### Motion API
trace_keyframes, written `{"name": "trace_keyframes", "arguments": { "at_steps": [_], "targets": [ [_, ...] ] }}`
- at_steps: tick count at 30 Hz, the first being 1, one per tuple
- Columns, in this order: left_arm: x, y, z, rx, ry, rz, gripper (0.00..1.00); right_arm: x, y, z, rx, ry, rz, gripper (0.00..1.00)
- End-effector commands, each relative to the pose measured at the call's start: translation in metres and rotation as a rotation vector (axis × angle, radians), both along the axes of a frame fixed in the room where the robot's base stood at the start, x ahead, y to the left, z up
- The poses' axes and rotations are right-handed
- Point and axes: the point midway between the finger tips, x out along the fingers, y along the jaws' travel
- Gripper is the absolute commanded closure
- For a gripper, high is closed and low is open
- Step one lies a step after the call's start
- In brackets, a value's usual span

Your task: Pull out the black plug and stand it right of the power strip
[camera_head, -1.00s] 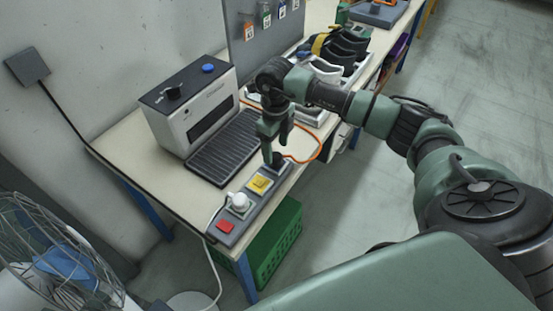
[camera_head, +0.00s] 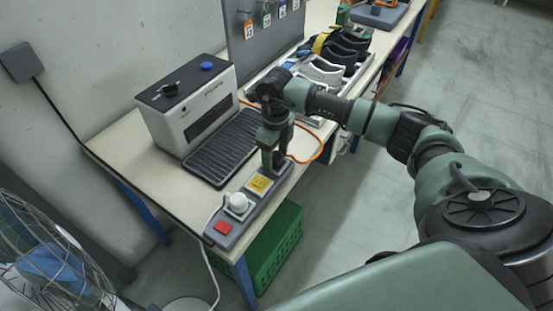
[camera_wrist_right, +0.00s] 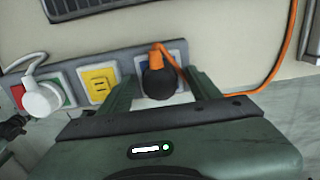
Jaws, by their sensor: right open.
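The power strip (camera_head: 237,215) lies along the front edge of the table. It carries a red switch, a white plug (camera_head: 236,203), a yellow socket (camera_head: 260,184) and, at its far end, the black plug, which my gripper hides in the head view. In the right wrist view the black plug (camera_wrist_right: 158,82) sits at a blue socket, with an orange cord leaving it. My right gripper (camera_head: 272,165) points down over that end of the strip. In the wrist view its open fingers (camera_wrist_right: 160,88) stand on either side of the black plug. My left gripper is out of view.
A white machine (camera_head: 190,112) with a dark ridged conveyor (camera_head: 222,150) stands behind the strip. The orange cord (camera_head: 318,150) loops at the right. A green crate (camera_head: 275,248) is below the table edge.

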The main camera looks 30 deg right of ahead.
Motion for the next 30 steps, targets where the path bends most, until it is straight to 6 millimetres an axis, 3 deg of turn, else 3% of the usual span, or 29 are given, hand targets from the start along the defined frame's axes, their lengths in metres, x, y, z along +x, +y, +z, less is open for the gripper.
{"name": "trace_keyframes", "arguments": {
  "at_steps": [26, 30],
  "targets": [
    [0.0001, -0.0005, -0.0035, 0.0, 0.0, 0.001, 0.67, -0.0002, 0.0001, -0.0001, 0.0, 0.0, 0.0, 0.37],
    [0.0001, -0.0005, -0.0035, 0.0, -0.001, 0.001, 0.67, -0.0002, 0.0001, -0.0001, 0.0, 0.0, 0.0, 0.71]
  ]
}}
